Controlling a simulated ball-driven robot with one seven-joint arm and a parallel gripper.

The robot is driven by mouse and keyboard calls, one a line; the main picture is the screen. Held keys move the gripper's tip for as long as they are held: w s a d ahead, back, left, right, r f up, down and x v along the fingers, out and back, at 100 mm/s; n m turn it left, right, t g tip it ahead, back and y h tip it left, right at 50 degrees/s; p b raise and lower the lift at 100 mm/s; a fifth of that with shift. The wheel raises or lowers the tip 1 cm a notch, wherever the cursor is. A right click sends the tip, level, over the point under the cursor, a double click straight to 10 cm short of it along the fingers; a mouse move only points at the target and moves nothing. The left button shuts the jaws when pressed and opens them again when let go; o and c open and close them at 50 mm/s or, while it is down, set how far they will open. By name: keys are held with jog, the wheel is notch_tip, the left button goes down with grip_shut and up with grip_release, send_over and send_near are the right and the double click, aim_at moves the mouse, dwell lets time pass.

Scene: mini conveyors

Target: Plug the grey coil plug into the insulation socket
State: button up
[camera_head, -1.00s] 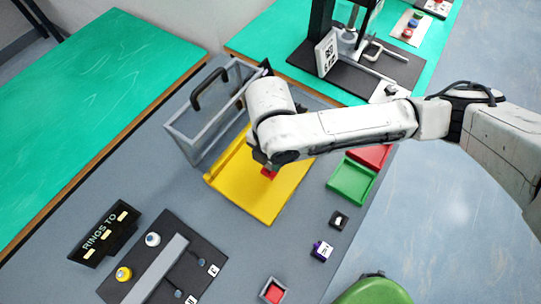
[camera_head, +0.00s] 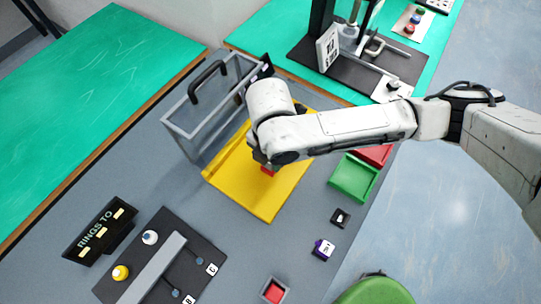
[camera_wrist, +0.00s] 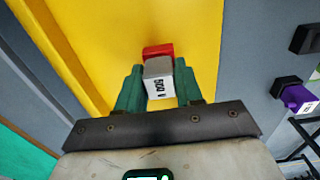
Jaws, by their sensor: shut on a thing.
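My gripper (camera_wrist: 160,92) has its two green fingers shut on a small grey-white block (camera_wrist: 159,80) with dark lettering that seems to read 500 V. A red piece (camera_wrist: 158,50) shows just beyond the block, over a yellow plate (camera_wrist: 205,25); I cannot tell whether the two are joined. In the head view the red piece (camera_head: 267,170) shows below my wrist, above the yellow plate (camera_head: 262,205), and the arm hides the fingertips. I cannot tell for sure which thing is the grey coil plug or the insulation socket.
A grey open frame with a black handle (camera_head: 207,80) stands at the yellow plate's left. Green (camera_head: 352,178) and red (camera_head: 375,154) trays lie right of it. Black (camera_head: 340,218) and purple (camera_head: 323,249) blocks lie nearer. A dark knobbed board (camera_head: 198,250) and a "RINGS TO" sign (camera_head: 98,228) stand front left.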

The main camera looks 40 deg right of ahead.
jog(key=o, duration=1.1)
jog(key=shift+f, duration=0.1)
notch_tip(320, 180, up, 11)
jog(key=shift+f, duration=0.1)
